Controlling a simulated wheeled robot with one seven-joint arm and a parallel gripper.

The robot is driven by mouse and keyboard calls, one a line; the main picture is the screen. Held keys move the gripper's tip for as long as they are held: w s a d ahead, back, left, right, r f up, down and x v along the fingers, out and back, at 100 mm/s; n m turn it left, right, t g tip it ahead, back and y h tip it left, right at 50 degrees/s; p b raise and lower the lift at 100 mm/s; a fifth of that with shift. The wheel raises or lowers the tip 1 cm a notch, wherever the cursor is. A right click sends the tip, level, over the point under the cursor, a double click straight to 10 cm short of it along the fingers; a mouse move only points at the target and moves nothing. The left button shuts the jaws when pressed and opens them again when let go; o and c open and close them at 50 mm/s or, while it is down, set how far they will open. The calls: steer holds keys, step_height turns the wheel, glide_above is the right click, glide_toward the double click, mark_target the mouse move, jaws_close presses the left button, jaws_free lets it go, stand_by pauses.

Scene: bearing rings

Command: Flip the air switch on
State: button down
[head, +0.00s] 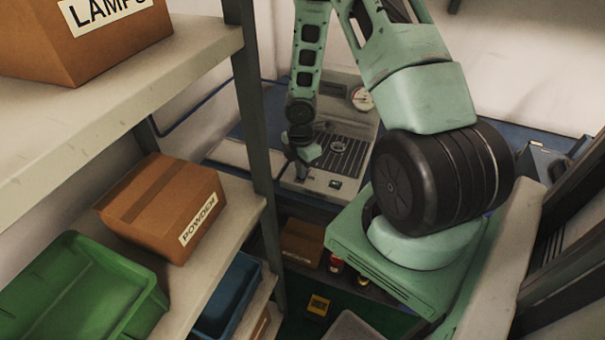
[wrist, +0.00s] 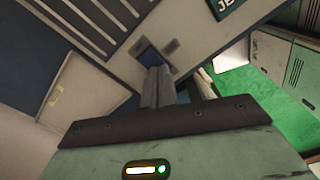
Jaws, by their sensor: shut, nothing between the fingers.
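The grey machine (head: 362,128) stands on the blue bench, with a slotted grille, a round dial (head: 361,98) and a small dark switch (head: 335,184) on its front edge. I cannot read which way the switch is set. My gripper (head: 302,174) points down at the front of the machine, just left of that switch. In the wrist view, the fingers (wrist: 158,84) are closed together and empty, with their tips beside a small dark fitting (wrist: 170,46) on the grey panel. I cannot tell whether they touch it.
A shelf post (head: 252,100) stands left of my arm. The shelves hold a powder box (head: 165,207), a lamps box (head: 90,40), a green bin (head: 80,290) and a blue bin (head: 228,295). A brown box (head: 302,243) sits below the bench. The green floor shows in the wrist view (wrist: 255,88).

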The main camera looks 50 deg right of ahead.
step_height(320, 180, up, 7)
steer(key=p, duration=0.7)
stand_by(0.8)
